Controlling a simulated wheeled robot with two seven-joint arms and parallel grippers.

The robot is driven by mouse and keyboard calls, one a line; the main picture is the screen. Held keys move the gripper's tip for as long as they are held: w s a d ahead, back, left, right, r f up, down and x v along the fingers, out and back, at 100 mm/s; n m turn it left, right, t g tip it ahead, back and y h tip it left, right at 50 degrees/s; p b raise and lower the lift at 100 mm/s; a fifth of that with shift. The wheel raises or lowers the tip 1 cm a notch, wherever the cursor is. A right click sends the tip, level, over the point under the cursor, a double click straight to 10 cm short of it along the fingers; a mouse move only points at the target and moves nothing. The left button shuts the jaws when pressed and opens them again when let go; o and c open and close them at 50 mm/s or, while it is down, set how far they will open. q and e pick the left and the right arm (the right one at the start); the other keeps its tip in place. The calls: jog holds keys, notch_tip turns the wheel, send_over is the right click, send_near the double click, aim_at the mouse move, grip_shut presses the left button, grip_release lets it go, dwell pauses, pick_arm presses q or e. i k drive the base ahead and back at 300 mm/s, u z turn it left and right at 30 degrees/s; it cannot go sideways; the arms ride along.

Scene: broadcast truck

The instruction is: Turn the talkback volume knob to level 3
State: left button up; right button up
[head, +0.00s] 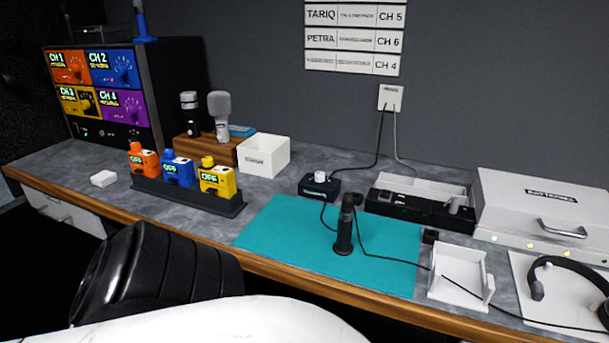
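A small dark blue box (320,189) with a white knob (320,177) on top stands on the desk, behind the teal mat. It looks like the talkback volume control, but its label and the knob's level marks are too small to read. A cable runs from the box's area to the wall plate. Neither of my grippers is in view, and nothing touches the knob.
A teal mat (280,240) holds an upright dark microphone (344,228) in front of the box. A black padded shape (160,270) fills the lower left foreground.

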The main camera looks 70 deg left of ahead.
aim_at(318, 176)
jog(key=u, duration=2.1)
